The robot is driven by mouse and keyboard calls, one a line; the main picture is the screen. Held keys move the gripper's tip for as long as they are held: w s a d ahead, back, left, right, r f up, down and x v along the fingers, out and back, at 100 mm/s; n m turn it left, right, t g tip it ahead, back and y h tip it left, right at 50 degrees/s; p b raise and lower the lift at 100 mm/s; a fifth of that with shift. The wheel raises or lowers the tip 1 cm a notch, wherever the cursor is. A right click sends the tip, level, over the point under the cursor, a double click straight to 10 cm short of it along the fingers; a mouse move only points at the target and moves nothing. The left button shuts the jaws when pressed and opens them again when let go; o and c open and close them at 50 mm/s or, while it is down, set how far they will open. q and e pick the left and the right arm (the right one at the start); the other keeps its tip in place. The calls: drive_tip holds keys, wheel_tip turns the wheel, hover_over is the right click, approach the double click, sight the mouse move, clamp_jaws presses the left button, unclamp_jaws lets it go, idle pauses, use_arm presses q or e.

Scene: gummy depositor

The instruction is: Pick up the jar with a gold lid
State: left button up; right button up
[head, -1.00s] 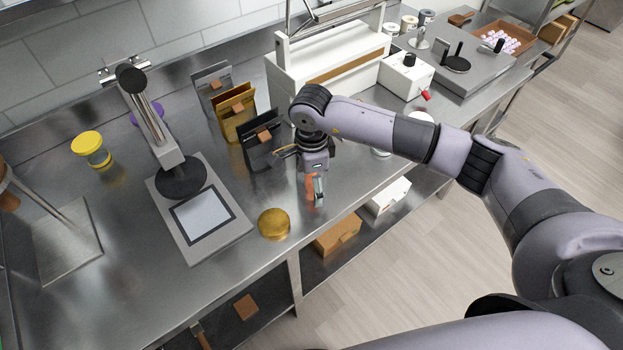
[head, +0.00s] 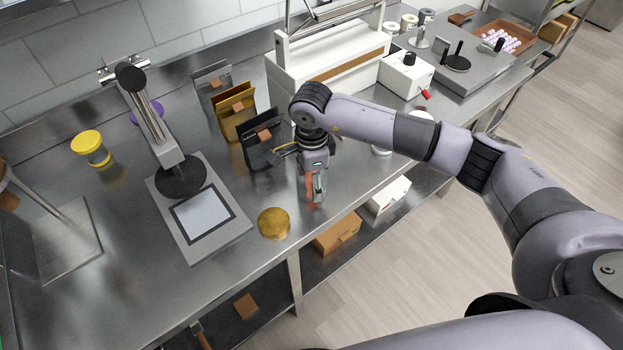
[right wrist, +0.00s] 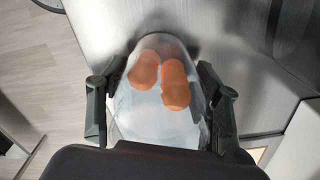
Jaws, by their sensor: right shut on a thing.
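A round gold lid (head: 273,223) shows near the front edge of the counter; whether a jar stands under it I cannot tell. A clear jar with a yellow lid (head: 87,146) stands at the back left. My right gripper (head: 316,187) is at the counter's front edge, right of the gold lid and apart from it. In the right wrist view, its fingers (right wrist: 161,108) are shut on a clear container (right wrist: 150,118) with two orange pieces inside. No lid shows on this container. My left gripper is not in view.
A stand with a grey base (head: 236,230) is left of the gold lid. Several pouches, including a black one (head: 262,145), stand behind my right gripper. A white machine (head: 290,80) is at the back.

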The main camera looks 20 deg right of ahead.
wheel_tip(320, 180, up, 20)
drive_tip(key=b, duration=0.4)
drive_tip(key=shift+b, duration=0.3)
drive_tip(key=shift+f, duration=0.1)
